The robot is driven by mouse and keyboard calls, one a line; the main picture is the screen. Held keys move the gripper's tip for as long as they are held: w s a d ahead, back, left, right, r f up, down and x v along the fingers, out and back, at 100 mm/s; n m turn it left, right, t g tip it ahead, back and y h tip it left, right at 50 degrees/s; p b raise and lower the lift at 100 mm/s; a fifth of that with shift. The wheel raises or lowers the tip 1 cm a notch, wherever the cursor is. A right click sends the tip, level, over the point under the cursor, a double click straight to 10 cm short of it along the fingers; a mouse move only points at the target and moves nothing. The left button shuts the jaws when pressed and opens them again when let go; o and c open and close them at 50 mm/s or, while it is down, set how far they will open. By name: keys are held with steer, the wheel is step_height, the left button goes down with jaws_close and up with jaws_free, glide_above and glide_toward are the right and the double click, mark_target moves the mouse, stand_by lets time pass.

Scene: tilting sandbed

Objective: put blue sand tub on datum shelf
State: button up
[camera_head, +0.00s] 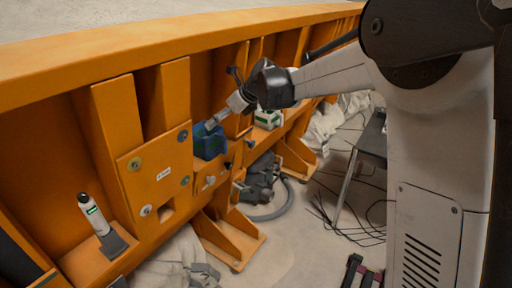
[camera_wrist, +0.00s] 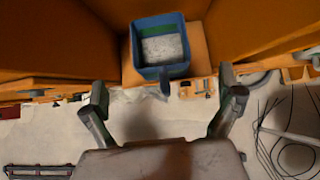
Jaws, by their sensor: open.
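The blue sand tub (camera_head: 208,142) stands on a small ledge of the orange frame in the head view. In the wrist view the tub (camera_wrist: 147,72) is seen from above, with pale sand inside and a short tab on its near side. My gripper (camera_wrist: 164,98) is open and empty, its two fingers spread on either side below the tub in the picture. In the head view my gripper (camera_head: 214,122) is at the tub's upper right; whether it touches the tub cannot be told. No sign marks which surface is the datum shelf.
A white and green box (camera_head: 268,119) sits on a ledge farther along. A white bottle-like device (camera_head: 94,215) stands on a ledge at the left. Orange uprights flank the tub. A dark table (camera_head: 372,140), loose cables and a grey hose (camera_head: 270,213) are at the right and below.

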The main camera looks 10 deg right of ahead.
steer(key=s+d+r+n+h, duration=0.25)
steer(key=s+d+n, duration=0.3)
steer(key=s, duration=0.45)
steer(key=s+d+r+n+h, duration=0.1)
steer(key=s+d+r+n, duration=0.25)
steer(key=s+n, duration=0.55)
steer(key=s+d+f+n+h, duration=0.1)
steer(key=s+d+f+n, duration=0.2)
steer(key=s, duration=0.5)
steer(key=s+d+f+n+h, duration=0.1)
steer(key=s+d+f+n, duration=0.2)
steer(key=s+n, duration=0.2)
steer(key=s+d+f+n+t+h, duration=0.1)
steer(key=s+d+f+n, duration=0.1)
steer(key=s, duration=0.9)
steer(key=shift+d+f+n, duration=0.4)
steer(key=shift+d+n, duration=0.25)
steer(key=shift+n, duration=0.3)
step_height(320, 180, down, 5)
steer(key=b, duration=0.4)
steer(key=shift+r+b, duration=0.15)
steer(key=shift+b, duration=0.25)
